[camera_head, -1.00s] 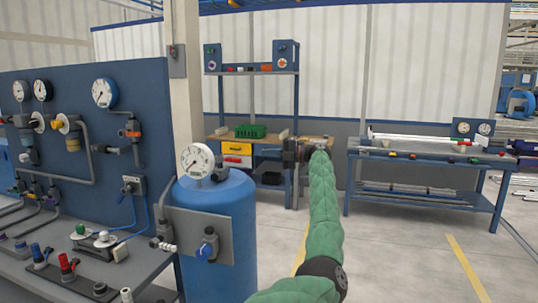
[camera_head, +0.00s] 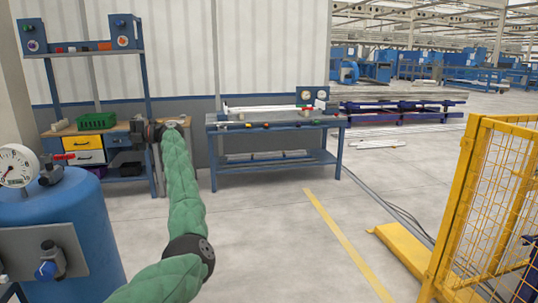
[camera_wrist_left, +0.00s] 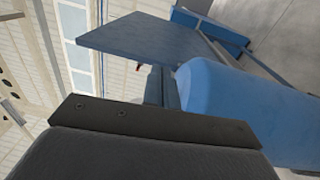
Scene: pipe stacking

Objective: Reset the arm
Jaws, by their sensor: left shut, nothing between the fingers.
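My left arm, in a green quilted sleeve, rises from the bottom left of the head view. My left gripper (camera_head: 158,185) hangs from its dark wrist, fingers pointing down, small in the picture. In the left wrist view a dark part of my gripper fills the bottom, with a blue tank (camera_wrist_left: 245,110) and a blue panel (camera_wrist_left: 145,38) beyond. My right gripper is out of view.
The blue tank with a gauge (camera_head: 75,215) stands at the left. A blue table (camera_head: 270,122) holds pipes and gauges. A bench with drawers (camera_head: 85,157) and a green crate (camera_head: 97,121) stands behind. A yellow fence (camera_head: 470,175) is at the right. The middle floor is clear.

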